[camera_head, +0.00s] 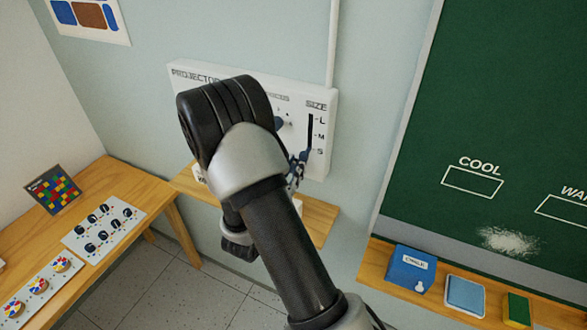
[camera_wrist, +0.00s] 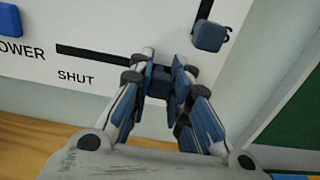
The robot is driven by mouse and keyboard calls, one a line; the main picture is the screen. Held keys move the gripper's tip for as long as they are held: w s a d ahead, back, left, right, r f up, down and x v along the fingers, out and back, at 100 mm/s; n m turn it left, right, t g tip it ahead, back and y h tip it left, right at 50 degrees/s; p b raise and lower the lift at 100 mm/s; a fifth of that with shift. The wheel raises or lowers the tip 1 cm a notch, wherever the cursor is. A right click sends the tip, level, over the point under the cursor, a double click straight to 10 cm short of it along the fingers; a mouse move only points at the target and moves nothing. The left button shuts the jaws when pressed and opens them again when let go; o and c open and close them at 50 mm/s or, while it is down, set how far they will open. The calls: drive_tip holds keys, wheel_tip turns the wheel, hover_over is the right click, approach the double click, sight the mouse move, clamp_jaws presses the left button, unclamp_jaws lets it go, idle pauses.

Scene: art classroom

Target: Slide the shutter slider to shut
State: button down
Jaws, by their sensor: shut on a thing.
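The white projector panel (camera_head: 318,100) is on the wall, largely hidden behind my arm in the head view. In the wrist view, the shutter's dark horizontal slot (camera_wrist: 95,54) has the word SHUT below its left part. The dark blue shutter slider knob (camera_wrist: 161,83) is between my fingertips, right of the SHUT label. My gripper (camera_wrist: 161,78) is shut on this knob, and its fingers hide the slot's right part. In the head view, my gripper (camera_head: 297,170) is at the panel's lower right, partly behind my arm.
A blue size knob (camera_wrist: 209,36) sits just right of my fingers, on a vertical slot marked L, M, S. A blue power button (camera_wrist: 10,18) is at the far left. A wooden shelf (camera_head: 318,219) lies below the panel. The chalkboard (camera_head: 500,110) stands to the right.

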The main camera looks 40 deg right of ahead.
idle(0.4)
drive_tip(key=w+a+b, duration=0.2)
drive_tip(key=w+a, duration=0.2)
drive_tip(key=w, duration=0.5)
drive_tip(key=shift+w, duration=0.3)
drive_tip(key=shift+r, duration=0.1)
drive_tip(key=c, duration=1.6)
unclamp_jaws()
drive_tip(key=shift+w, duration=0.15)
drive_tip(key=shift+o, duration=0.6)
drive_tip(key=shift+a, duration=0.1)
